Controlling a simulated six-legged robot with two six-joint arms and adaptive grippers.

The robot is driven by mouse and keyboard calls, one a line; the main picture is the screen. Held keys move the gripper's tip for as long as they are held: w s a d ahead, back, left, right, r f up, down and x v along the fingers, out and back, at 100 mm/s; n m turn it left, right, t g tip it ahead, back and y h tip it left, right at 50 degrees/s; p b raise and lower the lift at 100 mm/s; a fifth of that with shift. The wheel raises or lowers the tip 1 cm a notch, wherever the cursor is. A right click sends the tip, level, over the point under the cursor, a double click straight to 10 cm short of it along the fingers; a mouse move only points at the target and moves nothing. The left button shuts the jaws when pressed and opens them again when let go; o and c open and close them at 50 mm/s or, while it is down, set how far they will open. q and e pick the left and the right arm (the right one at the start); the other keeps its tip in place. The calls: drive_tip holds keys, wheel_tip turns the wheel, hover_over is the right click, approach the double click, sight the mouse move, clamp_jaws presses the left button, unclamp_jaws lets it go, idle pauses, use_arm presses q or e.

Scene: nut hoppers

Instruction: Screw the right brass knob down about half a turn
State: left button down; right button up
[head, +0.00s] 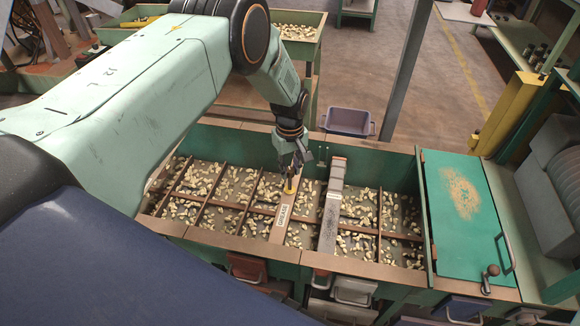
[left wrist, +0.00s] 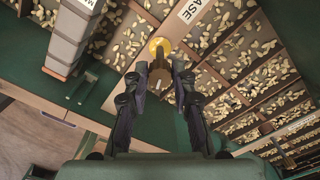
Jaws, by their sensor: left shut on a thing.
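My left gripper (head: 291,172) points down over the bar and is shut on the knob. In the left wrist view, the gripper (left wrist: 161,68) has one finger on each side of a brownish cylindrical part, with the knob's round yellow face (left wrist: 158,46) just beyond the fingertips. The fingers partly hide the knob in the head view. My right gripper is not in view.
The green hopper (head: 370,157) holds scattered nuts between brown dividers. A bar with grey blocks (head: 331,205) lies right of the labelled bar, close to the gripper. A green lid (head: 470,215) with a handle is at the right. A grey bin (head: 348,122) stands behind.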

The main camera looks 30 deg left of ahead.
sight(290, 170)
use_arm(q)
drive_tip(key=m, duration=1.1)
drive_tip(key=shift+m, duration=0.4)
drive_tip(key=m, duration=0.5)
drive_tip(key=shift+m+b, duration=0.3)
drive_tip(key=shift+b, duration=0.05)
drive_tip(key=m, duration=0.5)
drive_tip(key=shift+m, duration=0.3)
drive_tip(key=c, duration=1.1)
unclamp_jaws()
wheel_tip(290, 170, up, 12)
